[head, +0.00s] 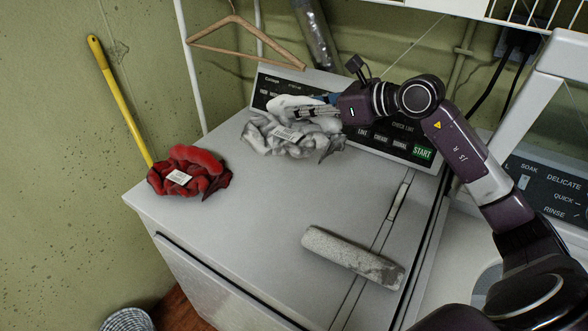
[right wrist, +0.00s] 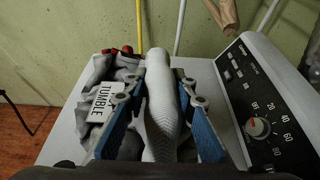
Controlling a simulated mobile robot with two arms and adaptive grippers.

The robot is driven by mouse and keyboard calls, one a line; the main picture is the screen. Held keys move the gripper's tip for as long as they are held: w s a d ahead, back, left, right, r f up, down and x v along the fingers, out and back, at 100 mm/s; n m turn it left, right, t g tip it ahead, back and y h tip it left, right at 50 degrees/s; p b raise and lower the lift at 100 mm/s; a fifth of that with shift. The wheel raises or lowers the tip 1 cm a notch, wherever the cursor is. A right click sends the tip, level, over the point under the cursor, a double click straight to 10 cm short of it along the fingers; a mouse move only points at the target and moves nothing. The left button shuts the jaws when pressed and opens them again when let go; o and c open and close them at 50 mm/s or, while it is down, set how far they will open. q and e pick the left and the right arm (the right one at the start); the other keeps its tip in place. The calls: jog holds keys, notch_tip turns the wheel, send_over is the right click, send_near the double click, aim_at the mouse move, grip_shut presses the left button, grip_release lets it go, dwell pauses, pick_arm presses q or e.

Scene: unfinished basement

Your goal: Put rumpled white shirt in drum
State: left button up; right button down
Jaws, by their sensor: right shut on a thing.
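The rumpled white shirt (head: 265,138) lies in a crumpled heap on top of the dryer, against its control panel, with a small white label on it. The rest of the heap lies left of the fingers. No drum interior shows clearly. My left gripper is not in view.
A red rumpled garment (head: 205,185) lies at the dryer top's (head: 250,215) left edge. A grey-white bar-shaped object (head: 352,258) lies nearer the front right. A wooden hanger (head: 245,50) hangs behind. A second machine's panel (head: 545,190) stands at right. The dryer top's middle is clear.

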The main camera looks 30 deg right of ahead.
notch_tip(320, 180, down, 17)
jog(key=shift+r+p, duration=0.2)
jog(key=shift+p, duration=1.05)
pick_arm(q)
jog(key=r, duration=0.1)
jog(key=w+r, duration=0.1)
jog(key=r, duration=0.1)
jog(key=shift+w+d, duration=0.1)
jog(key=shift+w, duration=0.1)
pick_arm(e)
jog(key=shift+f, duration=0.15)
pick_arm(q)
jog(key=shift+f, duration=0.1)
pick_arm(e)
jog(key=shift+f, duration=0.1)
jog(key=shift+f, duration=0.15)
jog(key=c, duration=1.6)
grip_release()
